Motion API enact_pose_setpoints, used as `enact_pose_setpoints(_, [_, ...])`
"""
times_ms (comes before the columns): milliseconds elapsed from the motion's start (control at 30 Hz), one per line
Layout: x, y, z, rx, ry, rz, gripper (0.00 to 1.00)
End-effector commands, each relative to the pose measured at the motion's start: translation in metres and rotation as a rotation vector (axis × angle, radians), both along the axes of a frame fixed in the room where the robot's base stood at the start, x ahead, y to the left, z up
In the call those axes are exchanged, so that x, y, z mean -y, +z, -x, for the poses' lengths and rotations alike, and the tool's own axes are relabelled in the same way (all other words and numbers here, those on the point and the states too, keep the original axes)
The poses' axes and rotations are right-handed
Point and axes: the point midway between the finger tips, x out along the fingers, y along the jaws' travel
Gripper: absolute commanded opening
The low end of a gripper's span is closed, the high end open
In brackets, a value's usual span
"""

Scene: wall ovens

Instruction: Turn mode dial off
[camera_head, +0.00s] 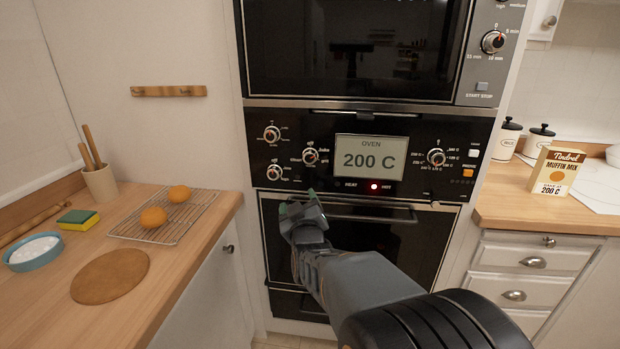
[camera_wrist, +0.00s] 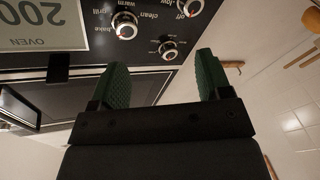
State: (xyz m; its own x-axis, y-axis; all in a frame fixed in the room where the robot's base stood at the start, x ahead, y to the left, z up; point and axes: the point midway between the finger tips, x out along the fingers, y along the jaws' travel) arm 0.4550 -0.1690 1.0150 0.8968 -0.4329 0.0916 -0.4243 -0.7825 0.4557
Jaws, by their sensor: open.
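The oven's control panel has three black-and-silver dials left of its display in the head view. The dial nearest the display (camera_head: 310,156) appears to be the mode dial. In the wrist view this dial (camera_wrist: 124,25) has words around it, including "warm", "clean" and "bake"; its exact setting is too small to tell. My gripper (camera_head: 300,203) is open and empty, with green fingertips, just below the left dials near the oven door's top. The wrist view shows the gripper (camera_wrist: 162,78) apart from the dials. The display (camera_head: 370,157) reads "OVEN 200 C".
Two other dials (camera_head: 272,133) (camera_head: 274,172) sit close to its left; another dial (camera_head: 436,157) is right of the display. A red light (camera_head: 374,186) glows below the display. The oven handle (camera_head: 370,215) runs below. Counters flank the ovens.

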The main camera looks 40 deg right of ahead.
Motion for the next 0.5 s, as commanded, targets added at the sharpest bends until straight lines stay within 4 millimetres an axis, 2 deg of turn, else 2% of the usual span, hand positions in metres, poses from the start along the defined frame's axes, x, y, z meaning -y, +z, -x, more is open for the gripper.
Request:
enact_pose_setpoints(33, [0.010, -0.005, 0.003, 0.040, -0.031, 0.043, 0.71])
enact_pose_setpoints(100, [0.018, -0.002, 0.006, 0.089, -0.065, 0.097, 0.71])
enact_pose_setpoints(267, [0.030, 0.004, 0.012, 0.156, -0.115, 0.172, 0.71])
enact_pose_setpoints(367, [0.036, 0.009, 0.009, 0.172, -0.128, 0.189, 0.71])
enact_pose_setpoints(500, [0.047, 0.017, -0.008, 0.176, -0.130, 0.193, 0.71])
